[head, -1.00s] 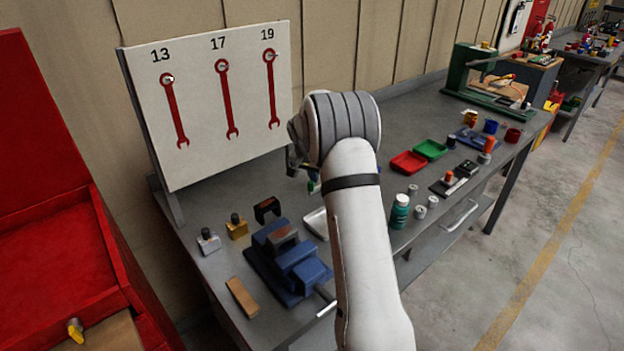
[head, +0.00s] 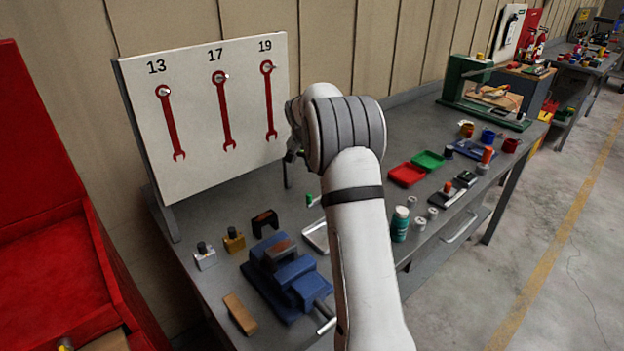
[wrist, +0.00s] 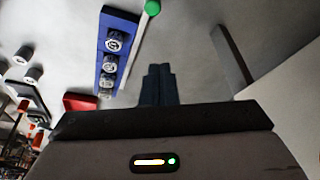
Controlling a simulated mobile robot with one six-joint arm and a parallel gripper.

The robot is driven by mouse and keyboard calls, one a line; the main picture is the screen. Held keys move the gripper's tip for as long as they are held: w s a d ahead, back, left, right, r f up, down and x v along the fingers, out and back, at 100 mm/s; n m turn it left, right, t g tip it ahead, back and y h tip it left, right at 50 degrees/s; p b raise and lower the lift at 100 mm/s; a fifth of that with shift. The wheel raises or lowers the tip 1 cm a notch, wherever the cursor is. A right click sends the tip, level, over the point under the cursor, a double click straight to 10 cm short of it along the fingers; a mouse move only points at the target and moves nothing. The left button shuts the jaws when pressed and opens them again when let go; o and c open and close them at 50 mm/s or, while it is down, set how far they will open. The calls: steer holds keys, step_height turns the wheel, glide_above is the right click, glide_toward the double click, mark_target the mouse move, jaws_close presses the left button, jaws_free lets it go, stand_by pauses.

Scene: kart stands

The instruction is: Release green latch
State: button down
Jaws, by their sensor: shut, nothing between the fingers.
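A green-tipped pale bar (wrist: 151,8) runs along a blue rail (wrist: 103,62) with several round grey sockets in the wrist view. It looks like the green latch, but I cannot tell whether it is fastened. My gripper (wrist: 158,72) is shut and empty, its dark fingers side by side just below and right of the rail, with a gap in the picture between them and the green tip. In the head view a small green piece (head: 310,200) shows beside my arm, above the bench. My arm hides the fingertips and most of the rail there.
A board with red wrenches (head: 210,110) stands behind the bench. A blue vise (head: 285,275) sits at the front left, and red (head: 407,174) and green (head: 429,160) trays lie to the right. A red toolbox (head: 45,250) stands far left.

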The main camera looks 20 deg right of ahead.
steer(key=shift+v, duration=1.2)
steer(key=shift+a+r, duration=0.1)
steer(key=s+a+r+n+y, duration=0.15)
steer(key=s+a+r, duration=0.3)
steer(key=s, duration=0.55)
steer(key=s+a+r+n, duration=0.3)
steer(key=s+a, duration=0.2)
steer(key=s, duration=0.4)
steer(key=s+a+f+n, duration=0.2)
steer(key=s+a, duration=0.1)
steer(key=s, duration=0.8)
steer(key=s+a+f+n+y, duration=0.1)
steer(key=s+a+f+n, duration=0.1)
steer(key=s, duration=0.9)
steer(key=shift+s+a, duration=0.25)
steer(key=shift+a, duration=0.3)
steer(key=shift+f, duration=0.1)
